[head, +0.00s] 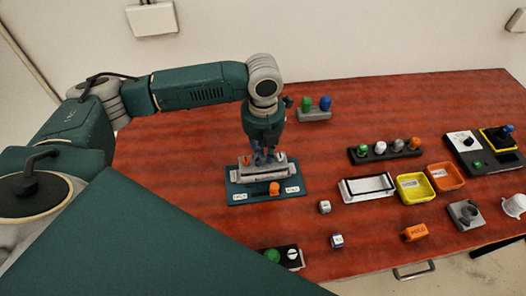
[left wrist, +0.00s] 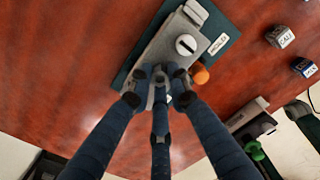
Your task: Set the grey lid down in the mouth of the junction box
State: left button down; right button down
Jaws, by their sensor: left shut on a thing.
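My left gripper (head: 264,163) is shut and points down over a teal board (head: 235,197) with an orange knob (head: 274,188) between two labels. It appears to hold the grey lid, a long grey plate (head: 262,175), by its middle; the fingers hide the grip. In the left wrist view my left gripper (left wrist: 160,78) closes at the plate's edge, near a white slotted knob (left wrist: 186,44). I cannot tell whether the plate touches the board. An open rectangular box with a pale rim (head: 345,189), perhaps the junction box, is to the right. My right gripper is not in view.
Yellow (head: 416,196) and orange (head: 461,180) bins stand right of the open box. A dark strip with several knobs (head: 383,155) lies behind it. Small cubes (head: 324,207) and an orange block (head: 414,233) lie in front. The table's left rear is clear.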

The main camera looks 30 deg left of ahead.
pick_arm(q)
jog(key=shift+f+p, duration=0.3)
jog(key=shift+f, duration=0.1)
dwell(0.6)
jog(key=shift+f+p, duration=0.2)
jog(key=shift+p, duration=0.2)
dwell(0.4)
jog(key=c, duration=1.2)
grip_release()
notch_tip(320, 180, up, 6)
jog(key=p, duration=0.7)
jog(key=shift+r, duration=0.2)
jog(key=shift+f, duration=0.1)
